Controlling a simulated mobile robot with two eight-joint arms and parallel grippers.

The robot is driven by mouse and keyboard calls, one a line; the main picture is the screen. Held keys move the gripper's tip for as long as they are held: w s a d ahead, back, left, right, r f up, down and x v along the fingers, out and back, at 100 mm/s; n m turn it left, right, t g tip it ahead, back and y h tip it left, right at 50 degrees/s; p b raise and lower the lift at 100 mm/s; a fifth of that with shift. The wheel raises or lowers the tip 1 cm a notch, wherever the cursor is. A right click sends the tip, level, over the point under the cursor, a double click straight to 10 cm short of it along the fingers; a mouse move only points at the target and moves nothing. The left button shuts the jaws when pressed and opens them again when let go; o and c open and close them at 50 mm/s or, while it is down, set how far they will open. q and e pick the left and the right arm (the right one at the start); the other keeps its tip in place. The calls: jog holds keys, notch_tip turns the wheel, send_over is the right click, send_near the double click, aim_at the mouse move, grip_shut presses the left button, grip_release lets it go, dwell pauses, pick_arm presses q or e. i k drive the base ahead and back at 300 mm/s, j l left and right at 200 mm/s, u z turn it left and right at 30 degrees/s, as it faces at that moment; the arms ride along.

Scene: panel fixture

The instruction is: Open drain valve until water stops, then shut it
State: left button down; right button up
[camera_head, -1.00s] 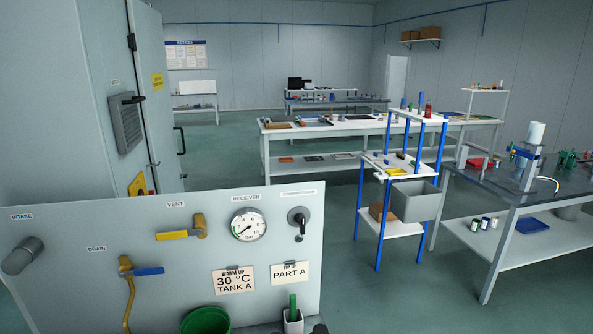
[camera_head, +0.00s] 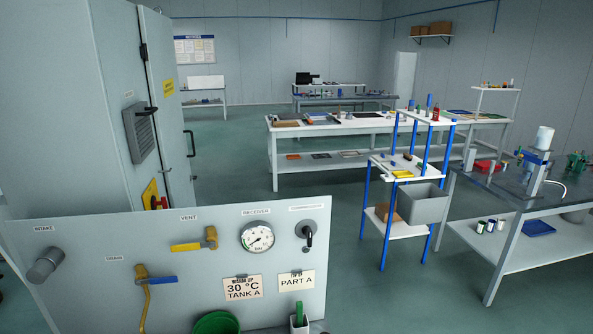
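The drain valve (camera_head: 146,280) is a brass valve under the DRAIN label on the grey panel (camera_head: 110,250). The vent valve (camera_head: 211,238) has a yellow lever (camera_head: 186,247) pointing left. The receiver gauge (camera_head: 257,237) is right of it; its reading is too small to tell. A green bucket (camera_head: 216,323) is partly visible at the panel's lower edge. Neither of my grippers is in view.
The intake knob (camera_head: 45,264) is at the panel's left and a black switch (camera_head: 308,235) at its upper right. Two cards (camera_head: 243,287) hang below the gauge. A blue-posted shelf stand (camera_head: 404,204) and a workbench (camera_head: 520,205) stand right. Open floor lies between.

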aim_at(172, 279)
jog(key=u, duration=1.35)
